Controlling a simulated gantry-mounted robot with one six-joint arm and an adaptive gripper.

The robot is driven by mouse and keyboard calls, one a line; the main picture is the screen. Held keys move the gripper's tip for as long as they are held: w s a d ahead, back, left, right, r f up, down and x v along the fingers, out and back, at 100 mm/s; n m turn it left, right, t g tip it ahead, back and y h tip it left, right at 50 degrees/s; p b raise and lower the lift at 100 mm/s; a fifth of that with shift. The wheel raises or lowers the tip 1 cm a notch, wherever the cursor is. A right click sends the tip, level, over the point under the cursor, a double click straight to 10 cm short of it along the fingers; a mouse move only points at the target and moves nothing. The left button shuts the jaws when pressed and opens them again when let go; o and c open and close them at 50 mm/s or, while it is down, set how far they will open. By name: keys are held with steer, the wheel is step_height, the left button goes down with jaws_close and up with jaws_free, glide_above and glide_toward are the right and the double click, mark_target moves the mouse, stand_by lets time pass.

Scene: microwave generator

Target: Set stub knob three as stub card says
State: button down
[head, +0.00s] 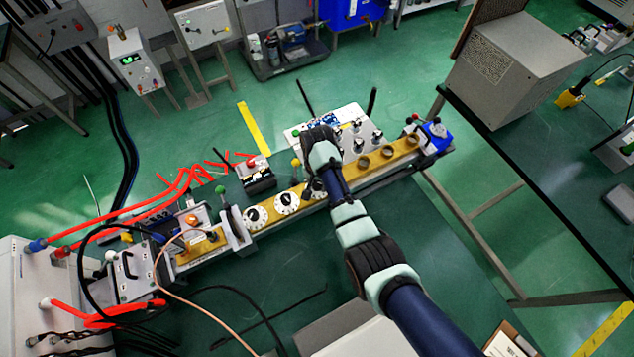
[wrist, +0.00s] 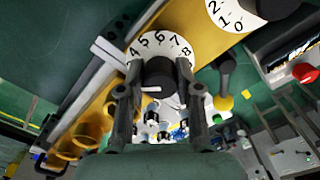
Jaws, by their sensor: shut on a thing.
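In the wrist view, a black round knob (wrist: 160,75) sits on a white dial plate (wrist: 160,45) with black numbers; 4 to 8 show along its upper edge. My gripper (wrist: 159,72) is shut on this knob, one finger on each side. A short white mark on the knob points left in the picture, toward the left finger, which hides the number there. In the head view, a row of white dials (head: 287,203) sits on the yellow rail, and my arm partly covers the dial at its right end (head: 316,189). I cannot make out a stub card.
Another numbered dial (wrist: 232,14) sits close by at the top of the wrist view. Brass rings (head: 387,152) stand on the rail to the right.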

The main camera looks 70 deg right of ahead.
steer(key=shift+r, duration=0.1)
steer(key=n+p, duration=0.1)
steer(key=n, duration=0.1)
steer(key=shift+n+p, duration=0.35)
steer(key=shift+n, duration=0.05)
steer(key=shift+n+p, duration=0.5)
steer(key=shift+n, duration=0.8)
steer(key=c, duration=0.8)
jaws_free()
